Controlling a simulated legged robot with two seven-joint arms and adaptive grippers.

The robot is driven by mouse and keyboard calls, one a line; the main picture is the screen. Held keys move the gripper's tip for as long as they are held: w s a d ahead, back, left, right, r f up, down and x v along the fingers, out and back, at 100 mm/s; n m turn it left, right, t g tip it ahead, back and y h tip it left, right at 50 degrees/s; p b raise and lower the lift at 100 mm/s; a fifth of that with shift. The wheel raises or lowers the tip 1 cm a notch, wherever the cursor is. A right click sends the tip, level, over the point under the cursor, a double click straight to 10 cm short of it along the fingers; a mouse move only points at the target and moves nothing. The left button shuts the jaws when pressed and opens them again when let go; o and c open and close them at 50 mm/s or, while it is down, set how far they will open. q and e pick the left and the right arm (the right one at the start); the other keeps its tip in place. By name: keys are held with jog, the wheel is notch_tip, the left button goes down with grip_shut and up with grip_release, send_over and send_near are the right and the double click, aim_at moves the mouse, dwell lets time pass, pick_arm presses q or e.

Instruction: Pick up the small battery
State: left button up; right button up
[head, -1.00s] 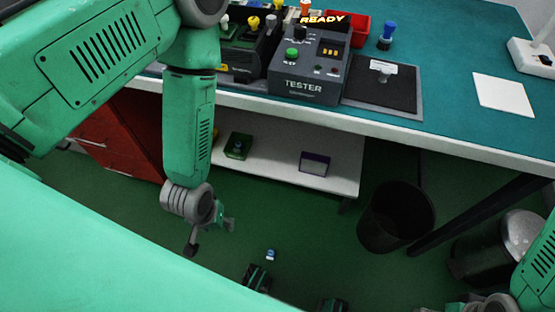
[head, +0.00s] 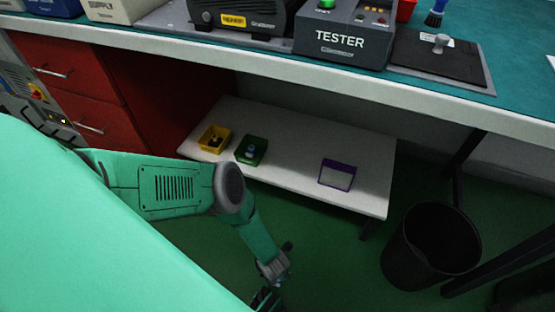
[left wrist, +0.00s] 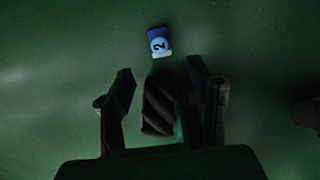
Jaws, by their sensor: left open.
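The small battery (left wrist: 159,42), blue with a pale end marked "2", lies on the green floor in the left wrist view. It is ahead of my left gripper (left wrist: 164,78), beyond the fingertips and not between them. The left gripper's fingers are spread apart. In the head view the left gripper (head: 278,266) hangs low over the floor, in front of the low shelf. The battery is not visible in the head view now. My right gripper is not in view.
A low white shelf (head: 290,179) holds a yellow bin (head: 214,138), a green bin (head: 252,151) and a purple-edged bin (head: 337,174). A black waste bin (head: 431,248) stands right. The workbench edge (head: 250,64) runs above. A dark ribbed shape (left wrist: 158,104), unidentified, shows between the fingers.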

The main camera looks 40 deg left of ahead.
pick_arm(q)
jog(key=f+b, duration=0.2)
jog(key=f, duration=0.1)
jog(key=f+b, duration=0.1)
jog(key=f, duration=0.1)
jog(key=shift+w+a+f+b, duration=0.1)
jog(key=shift+w+f+b, duration=0.15)
jog(key=shift+w+b, duration=0.15)
notch_tip(320, 180, down, 5)
jog(key=b, duration=0.4)
jog(key=shift+a+f, duration=0.1)
jog(key=shift+w, duration=0.1)
jog(key=shift+c, duration=0.9)
grip_shut()
